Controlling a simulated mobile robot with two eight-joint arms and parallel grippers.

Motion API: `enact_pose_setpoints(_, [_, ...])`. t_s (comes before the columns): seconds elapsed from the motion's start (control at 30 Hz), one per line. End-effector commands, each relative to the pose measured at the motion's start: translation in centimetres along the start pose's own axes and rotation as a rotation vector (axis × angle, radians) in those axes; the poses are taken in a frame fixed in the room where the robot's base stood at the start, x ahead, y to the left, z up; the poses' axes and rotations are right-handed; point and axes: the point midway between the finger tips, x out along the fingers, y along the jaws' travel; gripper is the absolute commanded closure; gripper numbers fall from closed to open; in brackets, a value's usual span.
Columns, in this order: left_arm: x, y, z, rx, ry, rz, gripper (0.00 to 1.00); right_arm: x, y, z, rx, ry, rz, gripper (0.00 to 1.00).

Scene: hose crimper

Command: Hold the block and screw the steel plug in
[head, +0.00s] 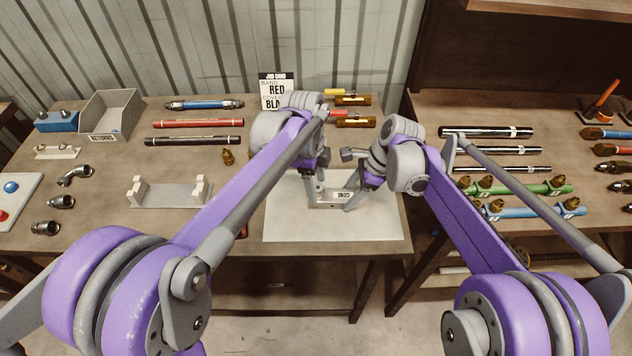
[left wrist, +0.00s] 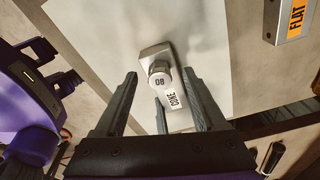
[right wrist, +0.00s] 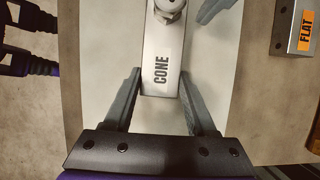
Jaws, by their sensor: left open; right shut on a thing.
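The grey steel block (head: 332,196), labelled CONE, lies on the pale mat and is partly covered by my arms in the head view. It also shows in the right wrist view (right wrist: 166,45). My right gripper (right wrist: 159,76) is shut on the block's sides near its labelled end. The steel plug (left wrist: 158,76), with a marked round top, stands at the block's other end. My left gripper (left wrist: 158,73) is open, its fingers on either side of the plug with gaps. The plug's thread is hidden, so I cannot tell how deep it sits.
A block labelled FLAT (left wrist: 290,22) lies off to the side. The pale mat (head: 290,225) is mostly clear. A grey returns bin (head: 108,115) and a white rack (head: 170,195) stand to the left. Hoses and fittings lie on the right bench (head: 430,110).

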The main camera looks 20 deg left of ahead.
Motion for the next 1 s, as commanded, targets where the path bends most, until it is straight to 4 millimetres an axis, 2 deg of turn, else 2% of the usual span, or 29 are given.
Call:
enact_pose_setpoints(0.17, [-0.9,0.0,0.0,-0.001,0.000,0.000,0.27,0.0,0.0,0.0,0.000,0.001,0.001,1.00])
enact_pose_setpoints(0.27, [-2.5,0.0,0.0,-0.002,0.000,0.000,0.27,0.0,0.0,0.0,0.000,0.001,0.001,1.00])
enact_pose_setpoints(0.5, [-7.7,0.0,0.0,-0.001,0.000,0.000,0.27,0.0,0.0,0.0,0.000,0.000,0.001,1.00])
enact_pose_setpoints(0.7, [-10.9,0.0,0.0,0.000,0.000,0.000,0.27,0.0,0.0,0.0,0.000,0.000,0.001,1.00])
enact_pose_setpoints(0.83, [-11.8,0.0,0.0,0.000,0.000,0.000,0.27,0.0,0.0,0.0,0.000,0.000,0.001,1.00])
enact_pose_setpoints(1.0, [-12.0,0.0,0.0,0.000,0.000,0.000,0.27,0.0,0.0,0.0,0.000,0.000,0.001,1.00])
